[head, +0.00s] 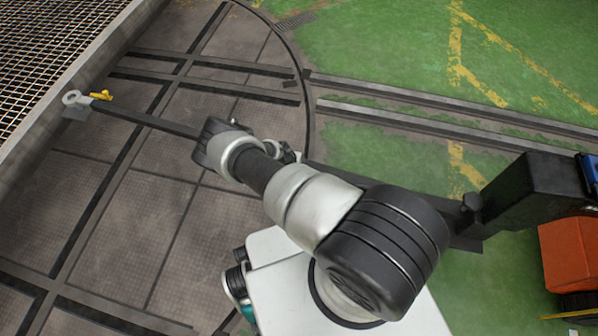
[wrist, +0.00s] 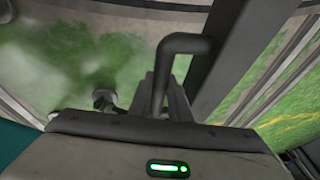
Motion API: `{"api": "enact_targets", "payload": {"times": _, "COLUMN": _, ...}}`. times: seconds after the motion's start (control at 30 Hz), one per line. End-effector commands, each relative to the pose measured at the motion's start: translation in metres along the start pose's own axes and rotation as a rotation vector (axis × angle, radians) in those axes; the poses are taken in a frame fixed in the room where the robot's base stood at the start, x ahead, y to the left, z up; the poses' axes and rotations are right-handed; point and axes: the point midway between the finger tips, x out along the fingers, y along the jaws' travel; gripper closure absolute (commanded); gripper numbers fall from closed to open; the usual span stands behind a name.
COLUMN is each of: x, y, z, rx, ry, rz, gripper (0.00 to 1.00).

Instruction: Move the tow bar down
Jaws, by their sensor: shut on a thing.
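The tow bar (head: 148,121) is a long dark bar with a pale ring at its left end. In the head view it runs from the dark block at right, behind my arm, across the turntable to the pit's left wall. Its height above the floor is hard to judge. In the wrist view the bar (wrist: 232,55) runs up the picture, with a bent dark handle (wrist: 184,43) beside it. My gripper (wrist: 164,98) is shut on this handle. In the head view my arm mostly hides the gripper and the bar's middle.
A small yellow part (head: 101,95) sits beside the ring, and a grey bracket (head: 76,113) lies below it at the wall (head: 45,145). The round turntable (head: 110,210) carries crossing rails. Green floor (head: 400,50) with rails lies to the right. An orange vehicle part (head: 570,254) stands at far right.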

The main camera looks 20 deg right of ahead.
Motion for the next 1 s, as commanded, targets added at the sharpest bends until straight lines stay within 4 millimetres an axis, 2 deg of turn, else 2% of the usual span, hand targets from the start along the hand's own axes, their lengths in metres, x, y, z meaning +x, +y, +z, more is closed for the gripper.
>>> {"api": "enact_targets", "payload": {"times": 0.1, "x": 0.013, "y": 0.007, "z": -0.002, "rx": -0.005, "ry": 0.020, "rz": 0.000, "gripper": 1.00}}
{"api": "enact_targets", "payload": {"times": 0.23, "x": 0.019, "y": 0.010, "z": -0.003, "rx": -0.005, "ry": 0.030, "rz": -0.002, "gripper": 1.00}}
{"api": "enact_targets", "payload": {"times": 0.67, "x": 0.021, "y": 0.011, "z": -0.004, "rx": -0.004, "ry": 0.035, "rz": -0.002, "gripper": 1.00}}
{"api": "enact_targets", "payload": {"times": 0.7, "x": 0.021, "y": 0.011, "z": -0.004, "rx": -0.004, "ry": 0.034, "rz": -0.002, "gripper": 0.76}}
{"api": "enact_targets", "payload": {"times": 0.77, "x": 0.021, "y": 0.011, "z": -0.004, "rx": -0.004, "ry": 0.034, "rz": -0.002, "gripper": 0.66}}
{"api": "enact_targets", "payload": {"times": 1.0, "x": 0.021, "y": 0.010, "z": -0.003, "rx": -0.004, "ry": 0.033, "rz": -0.003, "gripper": 0.64}}
